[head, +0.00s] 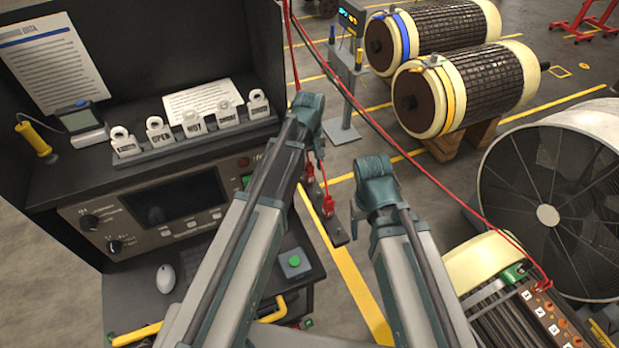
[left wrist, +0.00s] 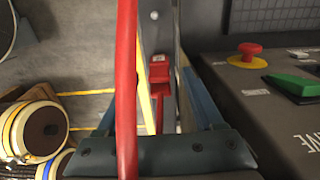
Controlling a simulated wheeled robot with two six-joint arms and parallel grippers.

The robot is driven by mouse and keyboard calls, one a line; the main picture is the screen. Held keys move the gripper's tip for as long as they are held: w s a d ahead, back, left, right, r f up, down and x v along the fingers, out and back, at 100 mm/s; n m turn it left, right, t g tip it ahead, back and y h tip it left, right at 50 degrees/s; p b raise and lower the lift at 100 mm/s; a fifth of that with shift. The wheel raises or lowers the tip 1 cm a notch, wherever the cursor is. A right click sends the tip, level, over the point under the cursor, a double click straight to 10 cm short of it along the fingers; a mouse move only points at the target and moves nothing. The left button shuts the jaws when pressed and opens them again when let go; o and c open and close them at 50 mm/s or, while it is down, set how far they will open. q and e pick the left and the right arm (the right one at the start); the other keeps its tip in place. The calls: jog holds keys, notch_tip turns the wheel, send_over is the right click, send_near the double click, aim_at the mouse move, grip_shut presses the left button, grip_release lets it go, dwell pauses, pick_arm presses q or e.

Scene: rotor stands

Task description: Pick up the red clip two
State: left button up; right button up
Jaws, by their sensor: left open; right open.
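Two red clips show in the head view just beyond my left arm: one (head: 327,205) low by a dark narrow bar, one (head: 309,170) higher and partly hidden by the arm. I cannot tell which is clip two. In the left wrist view a red clip (left wrist: 159,73) lies ahead between the fingers of my open left gripper (left wrist: 157,105), not gripped. The left gripper (head: 316,140) is mostly hidden behind its wrist in the head view.
A red cable (left wrist: 127,90) crosses close before the left wrist camera. A test console (head: 165,205) with tags stands at left; its red button (left wrist: 250,50) is right of my left gripper. Rotors (head: 465,85), a fan (head: 550,190) and a rotor with terminals (head: 510,300) stand at right.

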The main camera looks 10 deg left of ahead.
pick_arm(q)
notch_tip(320, 180, down, 3)
jog(key=shift+r+b, duration=0.1)
jog(key=shift+b, duration=0.8)
pick_arm(e)
notch_tip(320, 180, down, 3)
jog(key=shift+r, duration=0.2)
pick_arm(q)
jog(key=shift+r, duration=0.1)
grip_shut()
